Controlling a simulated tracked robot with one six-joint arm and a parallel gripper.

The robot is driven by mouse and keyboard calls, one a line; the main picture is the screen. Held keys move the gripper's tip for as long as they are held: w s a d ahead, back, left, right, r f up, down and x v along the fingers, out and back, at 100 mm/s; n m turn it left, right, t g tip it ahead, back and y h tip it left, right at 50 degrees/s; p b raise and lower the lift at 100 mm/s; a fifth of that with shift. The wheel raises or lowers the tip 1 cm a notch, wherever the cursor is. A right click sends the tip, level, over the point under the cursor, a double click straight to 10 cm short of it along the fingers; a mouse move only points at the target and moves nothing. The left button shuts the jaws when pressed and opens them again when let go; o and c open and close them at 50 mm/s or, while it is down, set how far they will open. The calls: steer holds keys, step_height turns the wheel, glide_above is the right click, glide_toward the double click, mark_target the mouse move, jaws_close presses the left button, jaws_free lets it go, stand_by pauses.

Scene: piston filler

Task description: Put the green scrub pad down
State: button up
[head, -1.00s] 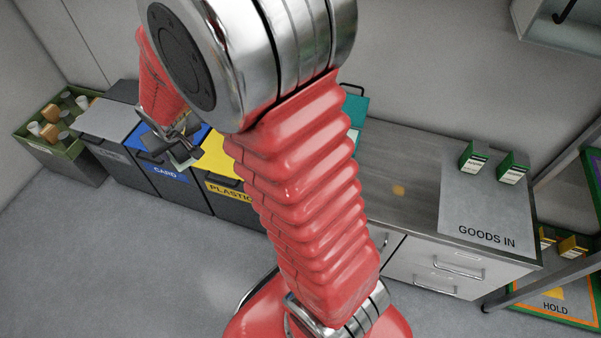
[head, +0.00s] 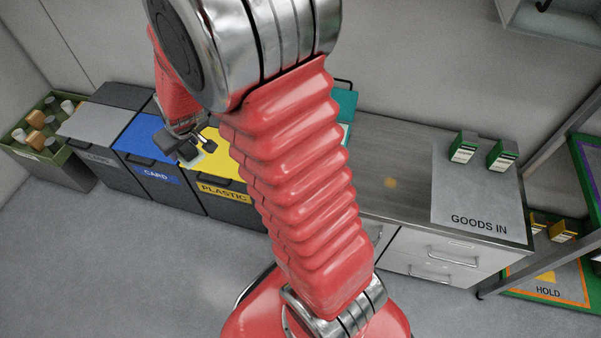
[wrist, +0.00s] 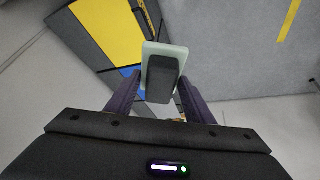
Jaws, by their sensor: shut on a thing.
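The green scrub pad (wrist: 165,48) shows in the wrist view as a pale green slab with a dark grey block on its near face. My gripper (wrist: 158,92) is shut on it, with a dark finger at either side. In the head view my gripper (head: 193,147) is at the upper left, seen against the border between the blue card bin and the yellow plastic bin. The pad is a small pale patch there, partly hidden by the fingers. I cannot tell its height above the lids.
The card bin (head: 140,136) and plastic bin (head: 222,175) stand by a grey-lidded bin (head: 97,121) and a green crate (head: 62,162) of cups. A counter (head: 385,165) bears a goods-in mat (head: 460,195) with two green boxes. A hold tray (head: 548,291) is far right.

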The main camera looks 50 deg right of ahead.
steer(key=s+d+f+n, duration=0.1)
steer(key=s+d+f, duration=0.4)
steer(key=d, duration=0.5)
steer(key=s+d+f+n+g+y, duration=0.1)
steer(key=s+d+f, duration=0.3)
steer(key=d, duration=0.6)
steer(key=s+d+f+n+y, duration=0.1)
steer(key=s+d+f+n, duration=0.2)
steer(key=d, duration=0.7)
step_height(320, 180, down, 3)
steer(key=s, duration=0.2)
steer(key=shift+s+f+g, duration=0.2)
steer(key=shift+s+g, duration=0.1)
steer(key=shift+f, duration=2.9)
steer(key=shift+f, duration=0.1)
steer(key=shift+f, duration=2)
